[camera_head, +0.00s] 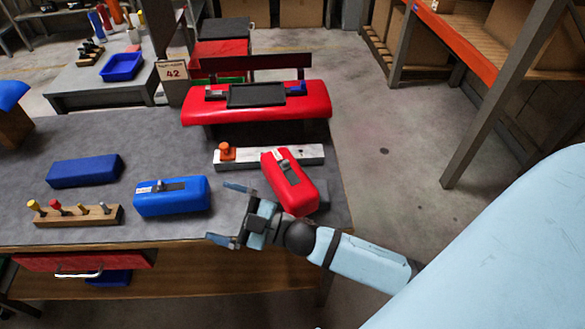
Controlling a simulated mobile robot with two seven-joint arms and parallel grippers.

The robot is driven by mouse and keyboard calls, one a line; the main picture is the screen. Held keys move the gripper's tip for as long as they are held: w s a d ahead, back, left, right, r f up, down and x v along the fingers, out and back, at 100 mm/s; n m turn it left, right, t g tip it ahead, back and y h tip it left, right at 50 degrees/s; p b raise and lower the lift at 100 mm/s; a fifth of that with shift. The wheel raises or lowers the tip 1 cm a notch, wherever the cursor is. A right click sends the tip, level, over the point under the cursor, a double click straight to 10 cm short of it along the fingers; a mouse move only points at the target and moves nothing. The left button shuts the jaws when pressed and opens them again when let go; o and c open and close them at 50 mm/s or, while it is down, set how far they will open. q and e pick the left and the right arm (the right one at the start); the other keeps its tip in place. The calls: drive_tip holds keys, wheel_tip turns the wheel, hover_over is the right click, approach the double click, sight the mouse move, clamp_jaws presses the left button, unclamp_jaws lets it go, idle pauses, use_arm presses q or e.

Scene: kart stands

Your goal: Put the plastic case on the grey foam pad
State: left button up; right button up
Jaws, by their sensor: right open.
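A red plastic case (293,190) with a light latch on top lies near the right end of the table, turned at an angle. A flat grey patch, perhaps the grey foam pad (322,199), shows at its right edge; the case hides the rest. A blue plastic case (162,203) with a dark latch lies left of my right gripper. The frame does not tell which case the task means. My right gripper (229,213) is open and empty, its fingers pointing left toward the blue case, apart from it. My left gripper is out of view.
A plain blue block (85,172) and a wooden rack (82,216) with several pegs stand at the left. A metal bar (290,155) with an orange knob lies behind the red case. A large red kart part (300,108) blocks the back. A red drawer (83,263) is below.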

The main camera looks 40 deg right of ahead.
drive_tip(key=s+d+f+m+g+h, duration=0.2)
drive_tip(key=s+f+m+h, duration=0.3)
drive_tip(key=f, duration=0.5)
drive_tip(key=s+d+f+m+g+h, duration=0.2)
drive_tip(key=s+d+f+m+h, duration=0.3)
drive_tip(key=f, duration=0.5)
drive_tip(key=s+m, duration=0.2)
drive_tip(key=s, duration=0.1)
drive_tip(key=shift+f+g+h, duration=0.25)
drive_tip(key=shift+g+h, duration=0.15)
